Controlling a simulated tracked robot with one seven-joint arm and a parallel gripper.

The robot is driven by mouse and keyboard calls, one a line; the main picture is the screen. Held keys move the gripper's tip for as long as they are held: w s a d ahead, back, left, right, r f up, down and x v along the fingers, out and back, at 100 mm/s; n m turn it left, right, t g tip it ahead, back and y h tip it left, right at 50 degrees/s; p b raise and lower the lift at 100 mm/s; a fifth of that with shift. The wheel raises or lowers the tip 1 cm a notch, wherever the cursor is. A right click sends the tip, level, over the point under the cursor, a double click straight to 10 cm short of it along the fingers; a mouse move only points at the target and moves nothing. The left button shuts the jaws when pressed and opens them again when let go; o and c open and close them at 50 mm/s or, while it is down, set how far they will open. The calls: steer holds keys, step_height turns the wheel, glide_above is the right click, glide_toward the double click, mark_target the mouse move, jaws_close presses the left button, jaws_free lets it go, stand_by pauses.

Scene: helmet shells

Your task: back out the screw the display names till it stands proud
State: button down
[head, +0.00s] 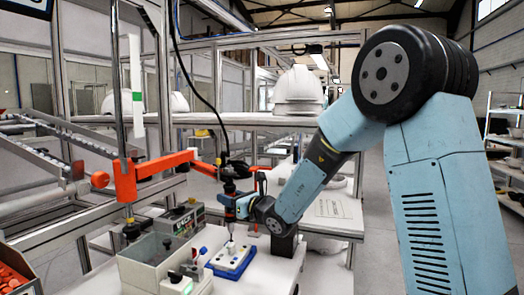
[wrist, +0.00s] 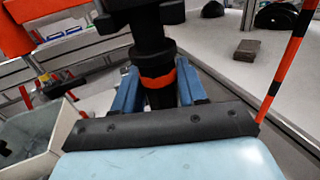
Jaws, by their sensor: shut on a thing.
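A black power screwdriver (head: 229,184) with an orange-red band hangs upright from an orange jointed arm. My gripper (head: 238,207) is shut around its body; in the wrist view the blue fingers of my gripper (wrist: 158,90) stand on both sides of the black driver (wrist: 150,48). The driver's thin bit points down above a white block on a blue base (head: 230,263). Whether the bit touches anything there I cannot tell. The screws are too small to make out. A screen edge (head: 27,9) shows at the top left, cut off, with no readable name.
The orange arm (head: 150,168) reaches across from a post at left. A grey control box (head: 180,219) and a pale open bin (head: 150,252) stand left of the block. An orange-filled bin (head: 14,278) is at lower left. A black-and-orange striped rod (wrist: 289,55) stands at right.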

mark_target(232, 181)
steer(key=shift+r, duration=2.65)
